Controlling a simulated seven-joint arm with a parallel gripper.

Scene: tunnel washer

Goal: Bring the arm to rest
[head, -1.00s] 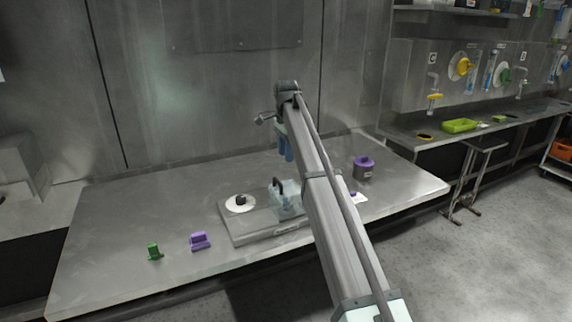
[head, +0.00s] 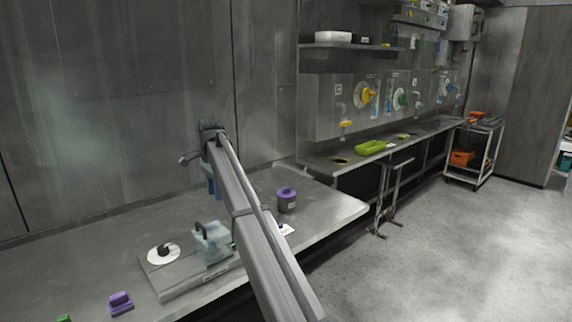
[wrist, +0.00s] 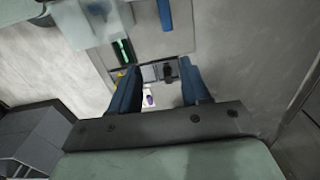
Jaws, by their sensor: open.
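My arm reaches up over the metal table (head: 60,256) in the head view, with its elbow raised and the wrist near the back wall. My gripper (head: 215,190) hangs behind the arm link, its blue fingers pointing down and partly hidden. In the wrist view my gripper (wrist: 160,88) shows two blue fingers apart, with nothing between them. The gripper is above the table and apart from the things on it.
A grey plate (head: 180,285) carries a white disc (head: 157,258) and a translucent blue box (head: 213,245). A purple canister (head: 287,200) and a purple block (head: 120,303) stand on the table.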

